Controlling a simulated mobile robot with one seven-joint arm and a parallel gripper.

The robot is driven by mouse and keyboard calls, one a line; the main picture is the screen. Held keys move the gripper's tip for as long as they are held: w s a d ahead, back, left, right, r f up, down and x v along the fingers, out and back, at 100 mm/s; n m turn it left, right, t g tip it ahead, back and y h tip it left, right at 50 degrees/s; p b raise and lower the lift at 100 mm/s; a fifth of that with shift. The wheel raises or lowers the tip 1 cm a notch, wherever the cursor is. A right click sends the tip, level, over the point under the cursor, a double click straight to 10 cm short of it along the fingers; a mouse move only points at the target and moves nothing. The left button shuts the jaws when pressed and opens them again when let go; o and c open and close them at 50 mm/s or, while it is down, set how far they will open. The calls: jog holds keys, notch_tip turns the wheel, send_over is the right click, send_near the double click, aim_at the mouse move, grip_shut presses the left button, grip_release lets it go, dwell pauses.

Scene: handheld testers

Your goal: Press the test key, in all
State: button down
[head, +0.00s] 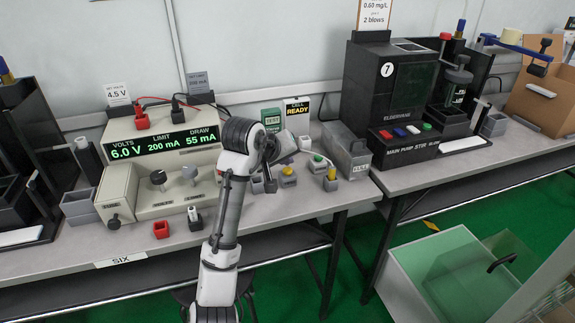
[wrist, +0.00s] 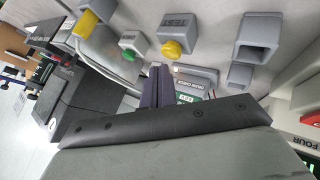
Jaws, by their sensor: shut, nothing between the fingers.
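A grey block marked TEST (wrist: 182,22) with a yellow key (wrist: 172,49) stands just beyond my fingertips in the wrist view. In the head view a yellow-topped grey block (head: 288,181) stands close to the right of my gripper (head: 269,186), apparently the same one. My gripper (wrist: 158,68) is shut and empty, with its dark fingers pointing down over the bench. I see no clear contact with the key. A tester-like piece with a green patch and a label (wrist: 196,86) lies beside the fingers, partly hidden by the gripper body.
A green-button block (head: 318,160) and another yellow-topped block (head: 330,178) stand to the right. A grey case (head: 346,150) is beyond them. The power supply (head: 160,140) reads 6.0 V. A CELL READY sign (head: 297,108) stands behind. Empty grey holders (wrist: 258,32) stand near.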

aim_at(286, 173)
jog(key=shift+r, duration=0.1)
notch_tip(286, 173, up, 5)
jog(key=p, duration=0.5)
jog(key=shift+r, duration=0.1)
dwell(0.3)
dwell(0.5)
